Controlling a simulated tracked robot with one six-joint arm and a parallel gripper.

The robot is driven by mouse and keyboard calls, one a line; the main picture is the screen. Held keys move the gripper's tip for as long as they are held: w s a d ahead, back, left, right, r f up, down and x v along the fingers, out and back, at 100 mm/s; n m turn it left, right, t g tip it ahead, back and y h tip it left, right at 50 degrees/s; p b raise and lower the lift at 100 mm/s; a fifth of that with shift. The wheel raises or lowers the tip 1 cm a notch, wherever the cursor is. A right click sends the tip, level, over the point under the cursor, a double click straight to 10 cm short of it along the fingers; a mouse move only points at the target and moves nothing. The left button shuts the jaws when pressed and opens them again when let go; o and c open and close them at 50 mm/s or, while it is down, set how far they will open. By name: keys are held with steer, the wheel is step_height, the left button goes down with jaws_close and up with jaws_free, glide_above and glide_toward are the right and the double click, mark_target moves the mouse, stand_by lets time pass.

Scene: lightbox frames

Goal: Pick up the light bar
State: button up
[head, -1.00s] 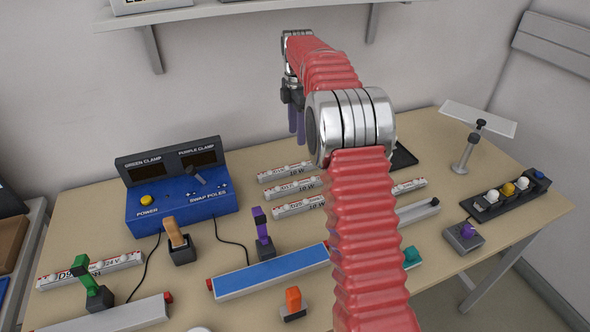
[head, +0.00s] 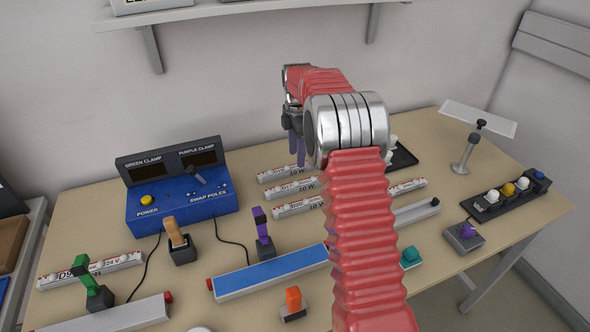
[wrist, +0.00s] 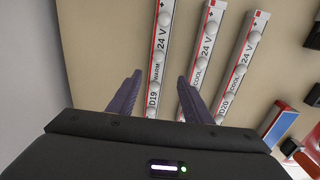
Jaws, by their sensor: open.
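Several white light bars with red ends lie on the table. Three lie side by side at the middle: the far bar (head: 285,172), the middle bar (head: 293,188) and the near bar (head: 298,207). In the wrist view a bar marked D19 WARM 24 V (wrist: 161,48) lies between my fingers in the picture. A COOL 24 V bar (wrist: 207,40) runs up from behind my right finger, and a D20 COOL bar (wrist: 241,65) lies further right. My gripper (wrist: 160,92) is open and empty, with purple fingers, above the bars. It also shows in the head view (head: 297,150).
A blue power box (head: 180,200) stands left of the bars. A purple-topped clamp (head: 262,230) and a blue-topped long block (head: 270,272) are nearer. Another light bar (head: 90,268) lies at left. A black tray with bulbs (head: 508,195) is at right.

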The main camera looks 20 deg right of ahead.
mark_target(296, 168)
steer(key=shift+w+a+f, duration=0.1)
steer(key=shift+w+f, duration=0.1)
steer(key=shift+f, duration=1.1)
steer(key=shift+w+f, duration=0.15)
steer(key=shift+f, duration=1.15)
steer(key=shift+c, duration=0.2)
jaws_close()
